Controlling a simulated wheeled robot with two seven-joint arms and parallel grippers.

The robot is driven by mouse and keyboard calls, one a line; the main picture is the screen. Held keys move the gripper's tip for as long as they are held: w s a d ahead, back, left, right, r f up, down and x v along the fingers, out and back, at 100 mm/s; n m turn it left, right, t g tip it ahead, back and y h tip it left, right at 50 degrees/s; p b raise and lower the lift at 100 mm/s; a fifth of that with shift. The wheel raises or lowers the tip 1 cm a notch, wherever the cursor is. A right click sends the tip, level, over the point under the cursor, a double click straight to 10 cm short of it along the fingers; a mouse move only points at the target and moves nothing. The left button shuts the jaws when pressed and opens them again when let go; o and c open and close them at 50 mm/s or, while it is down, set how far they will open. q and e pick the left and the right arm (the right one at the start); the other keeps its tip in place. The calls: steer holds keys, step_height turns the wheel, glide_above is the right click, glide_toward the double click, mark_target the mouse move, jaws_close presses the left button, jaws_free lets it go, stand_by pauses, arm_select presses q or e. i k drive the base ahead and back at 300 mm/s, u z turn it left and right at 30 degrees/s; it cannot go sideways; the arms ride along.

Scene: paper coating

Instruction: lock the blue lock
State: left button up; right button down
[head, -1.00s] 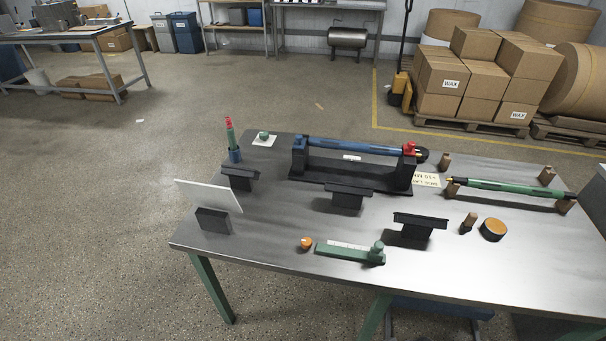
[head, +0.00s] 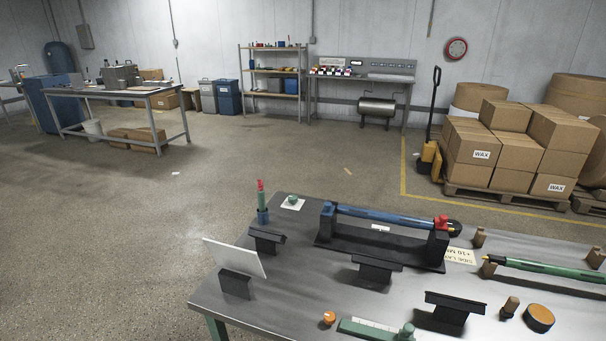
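A black coating stand (head: 375,246) sits at the back of the grey metal table (head: 285,275). A blue roller (head: 385,216) lies across its two uprights. A small blue part (head: 327,208), which looks like the blue lock, sits on top of the left upright. Whether it is locked is too small to tell. A red part (head: 441,221) sits on the right upright. Neither of my grippers is in view.
Black holders (head: 376,266) stand in front of the stand, and one bears a white panel (head: 235,257). A green roller (head: 550,268) lies at the right. An orange-topped disc (head: 539,315) and green tool (head: 370,329) are near the front. Floor left of the table is clear.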

mark_target(328, 210)
steer(key=k, duration=1.3)
steer(key=u, duration=0.55)
steer(key=i, duration=0.7)
steer(key=u, duration=0.4)
steer(key=i, duration=1.05)
steer(key=z, duration=0.5)
